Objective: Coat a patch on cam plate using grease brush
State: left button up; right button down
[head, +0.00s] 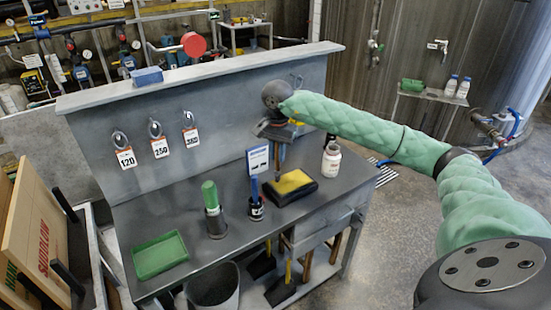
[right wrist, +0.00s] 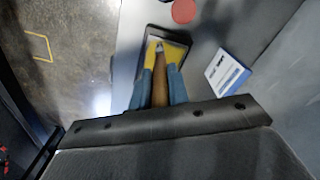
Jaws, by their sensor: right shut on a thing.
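My right gripper (head: 279,140) is above the back of the workbench. In the right wrist view its blue fingers (right wrist: 159,88) are shut on the brown handle (right wrist: 160,92) of the grease brush, which points down and away from the wrist. A black-edged plate with a yellow top (head: 291,186), seemingly the cam plate, lies flat on the bench below the brush. The plate also shows behind the fingers in the right wrist view (right wrist: 176,53). The brush tip is hard to make out, so I cannot tell whether it touches the plate. My left gripper is not in view.
A white jar (head: 331,160) stands right of the plate. A small sign (head: 257,160) stands behind it. A black cup with a blue handle (head: 256,208), a green-topped holder (head: 213,211) and a green tray (head: 160,255) stand left. Numbered tags hang on the back panel (head: 225,110).

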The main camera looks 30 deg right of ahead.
jog(key=shift+r, duration=1.3)
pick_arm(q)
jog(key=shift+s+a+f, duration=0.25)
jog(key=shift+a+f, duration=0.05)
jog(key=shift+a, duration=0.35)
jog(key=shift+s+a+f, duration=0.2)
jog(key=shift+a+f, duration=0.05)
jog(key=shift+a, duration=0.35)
